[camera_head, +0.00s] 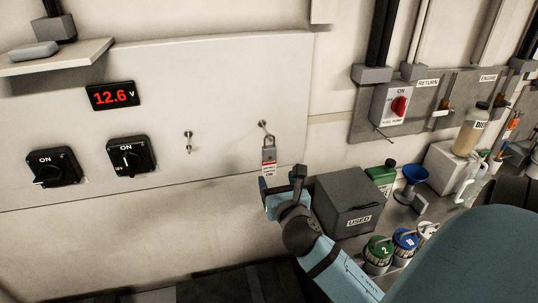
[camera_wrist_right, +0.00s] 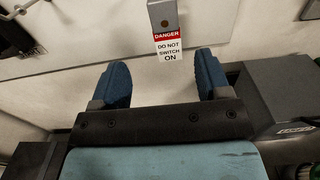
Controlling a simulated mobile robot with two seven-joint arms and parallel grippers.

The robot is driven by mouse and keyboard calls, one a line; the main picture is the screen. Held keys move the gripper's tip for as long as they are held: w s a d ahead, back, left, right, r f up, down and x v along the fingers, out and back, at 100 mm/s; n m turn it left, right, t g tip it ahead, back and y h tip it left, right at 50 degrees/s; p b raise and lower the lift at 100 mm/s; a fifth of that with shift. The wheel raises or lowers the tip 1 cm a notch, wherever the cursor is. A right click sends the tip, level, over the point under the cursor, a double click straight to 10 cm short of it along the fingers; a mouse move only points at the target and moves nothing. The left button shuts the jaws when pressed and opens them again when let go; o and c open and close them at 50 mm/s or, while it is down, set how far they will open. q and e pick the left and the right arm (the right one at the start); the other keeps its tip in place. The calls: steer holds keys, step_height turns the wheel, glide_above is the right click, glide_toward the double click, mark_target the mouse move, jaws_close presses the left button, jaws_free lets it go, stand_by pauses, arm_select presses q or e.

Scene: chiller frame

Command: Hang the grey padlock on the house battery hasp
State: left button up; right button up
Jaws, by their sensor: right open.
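A grey padlock (camera_head: 268,154) with a red and white danger tag (camera_head: 268,169) hangs upright at a small peg (camera_head: 263,125) on the right part of the pale panel. The padlock body also shows at the top of the right wrist view (camera_wrist_right: 163,14), with the tag (camera_wrist_right: 167,45) below it. My right gripper (camera_head: 281,180) is open and empty just below the tag; in the wrist view its blue fingers (camera_wrist_right: 164,78) are spread apart, with the tag beyond the gap. A second small metal fitting (camera_head: 188,136) is left of the padlock. I cannot tell which fitting is the house battery hasp. My left gripper is not in view.
Two black rotary switches (camera_head: 53,168) (camera_head: 131,157) and a 12.6 V display (camera_head: 113,95) are on the panel. A grey USED box (camera_head: 348,202) stands close right of my right gripper. Bottles, a blue funnel (camera_head: 411,174) and filters crowd the right. The panel's lower middle is clear.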

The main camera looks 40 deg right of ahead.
mark_target(270, 158)
steer(key=p+x, duration=0.1)
steer(key=x, duration=0.6)
steer(key=shift+w+d, duration=0.1)
steer(key=shift+w+d+r, duration=0.1)
steer(key=shift+w+d, duration=0.25)
steer(key=shift+w, duration=0.1)
steer(key=p+x, duration=0.1)
steer(key=x, duration=0.2)
steer(key=shift+w+d, duration=0.2)
steer(key=shift+d, duration=0.1)
steer(key=shift+w+d, duration=0.2)
steer(key=shift+w, duration=0.15)
steer(key=shift+s, duration=0.1)
steer(key=c, duration=1)
